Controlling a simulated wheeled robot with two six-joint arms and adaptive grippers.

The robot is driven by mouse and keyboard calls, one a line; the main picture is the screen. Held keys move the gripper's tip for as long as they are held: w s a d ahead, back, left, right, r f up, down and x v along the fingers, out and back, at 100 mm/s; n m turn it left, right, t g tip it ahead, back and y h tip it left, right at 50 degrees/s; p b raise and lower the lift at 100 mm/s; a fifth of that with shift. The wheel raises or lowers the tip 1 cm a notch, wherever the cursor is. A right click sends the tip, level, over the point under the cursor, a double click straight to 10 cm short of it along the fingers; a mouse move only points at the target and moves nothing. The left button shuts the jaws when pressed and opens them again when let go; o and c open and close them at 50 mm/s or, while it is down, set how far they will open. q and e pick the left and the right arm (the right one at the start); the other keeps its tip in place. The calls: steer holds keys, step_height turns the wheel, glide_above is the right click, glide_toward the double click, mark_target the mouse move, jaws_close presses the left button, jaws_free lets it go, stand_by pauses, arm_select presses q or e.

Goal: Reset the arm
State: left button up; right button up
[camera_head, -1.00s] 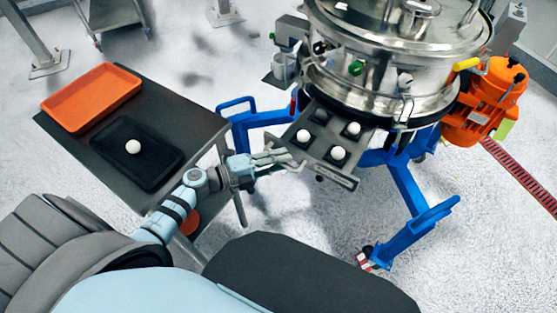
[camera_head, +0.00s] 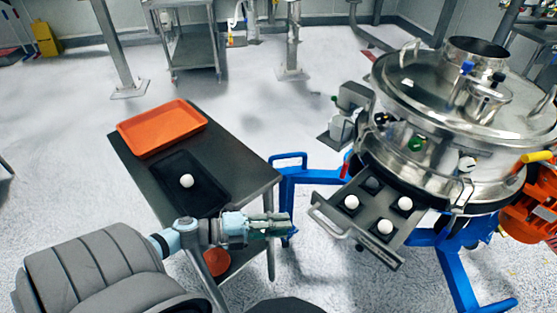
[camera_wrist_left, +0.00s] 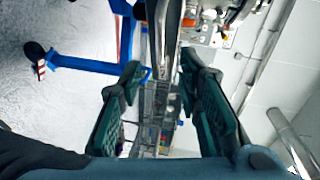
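My left arm comes in from the lower left in the head view. Its gripper (camera_head: 288,226) is just left of the pulled-out drawer tray (camera_head: 364,225), apart in the picture from the tray's handle. In the left wrist view the two dark green fingers (camera_wrist_left: 162,78) stand apart with nothing held between them. White balls sit in the tray: one at the left (camera_head: 351,202), one at the right (camera_head: 404,203) and one in front (camera_head: 385,227). The tray's back compartment looks empty. My right gripper is not in view.
The steel sifter (camera_head: 445,130) stands at the right on a blue frame (camera_head: 452,265). A dark table (camera_head: 232,170) at the left bears an orange tray (camera_head: 162,148) and a black tray (camera_head: 165,190) with a white ball (camera_head: 186,181). Open floor lies behind.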

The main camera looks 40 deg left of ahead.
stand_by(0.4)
arm_select(q)
steer(key=w+a+f+n+t+y, duration=0.15)
steer(key=a+n+y, duration=0.25)
steer(key=n+y, duration=1)
steer(key=s+d+f+n+g+h, duration=0.2)
steer(key=s+d+n+g, duration=0.25)
steer(key=s, duration=0.35)
steer(key=s+d+f+n+g+h, duration=0.1)
steer(key=s+d+f+n+g, duration=0.1)
steer(key=s+d+n+g, duration=0.35)
steer(key=s+a+f+g, duration=0.1)
steer(key=s+a+f, duration=0.1)
steer(key=f, duration=0.7)
steer(key=s+a+f, duration=0.2)
steer(key=f, duration=0.7)
steer(key=s+f+g, duration=0.1)
steer(key=s+f, duration=1.3)
steer(key=shift+s+a, duration=0.15)
steer(key=shift+a, duration=0.15)
